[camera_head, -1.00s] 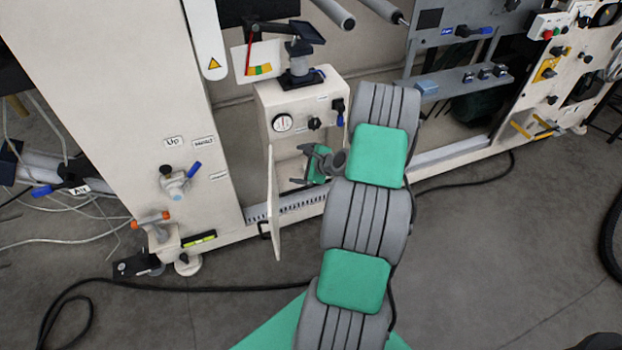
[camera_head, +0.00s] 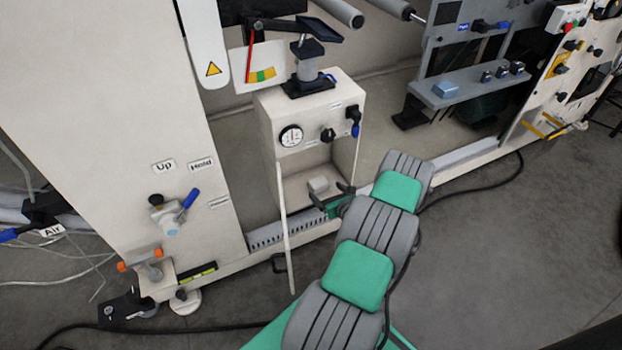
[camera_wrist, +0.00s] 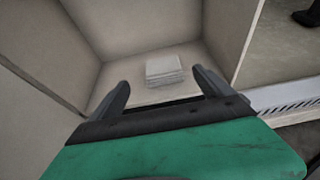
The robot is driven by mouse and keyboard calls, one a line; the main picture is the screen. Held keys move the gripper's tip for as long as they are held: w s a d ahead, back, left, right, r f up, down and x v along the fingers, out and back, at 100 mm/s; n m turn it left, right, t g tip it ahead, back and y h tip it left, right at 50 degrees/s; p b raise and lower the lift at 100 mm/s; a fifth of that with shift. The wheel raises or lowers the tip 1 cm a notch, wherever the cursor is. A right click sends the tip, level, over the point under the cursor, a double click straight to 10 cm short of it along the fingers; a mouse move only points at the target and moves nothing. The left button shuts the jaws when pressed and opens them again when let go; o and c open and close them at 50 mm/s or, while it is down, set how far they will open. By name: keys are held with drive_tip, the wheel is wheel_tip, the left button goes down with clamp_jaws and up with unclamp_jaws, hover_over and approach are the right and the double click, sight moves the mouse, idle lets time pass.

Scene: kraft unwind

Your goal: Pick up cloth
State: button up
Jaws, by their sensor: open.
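The cloth (camera_wrist: 165,70) is a small folded pale stack on the floor of an open cabinet, near its back wall in the wrist view. In the head view the cloth (camera_head: 318,185) shows inside the cabinet's lower opening. My gripper (camera_wrist: 161,80) is open and empty. Its two dark fingers point into the cabinet, one on each side of the cloth in the picture, with cabinet floor showing between them and the cloth. In the head view my gripper (camera_head: 333,195) is at the cabinet's mouth, short of the cloth.
The cabinet (camera_head: 262,115) has a gauge and knobs above the opening. Its thin door (camera_head: 286,230) stands open on the left. Cabinet walls enclose the cloth at the sides and back. A low rail (camera_head: 290,232) runs below. A black cable (camera_head: 480,192) lies on the floor.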

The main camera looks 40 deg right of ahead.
sight(320, 184)
drive_tip(key=b+x, duration=0.3)
drive_tip(key=x, duration=0.5)
drive_tip(key=shift+s+d+f, duration=0.1)
drive_tip(key=shift+d, duration=0.1)
drive_tip(key=c, duration=1.4)
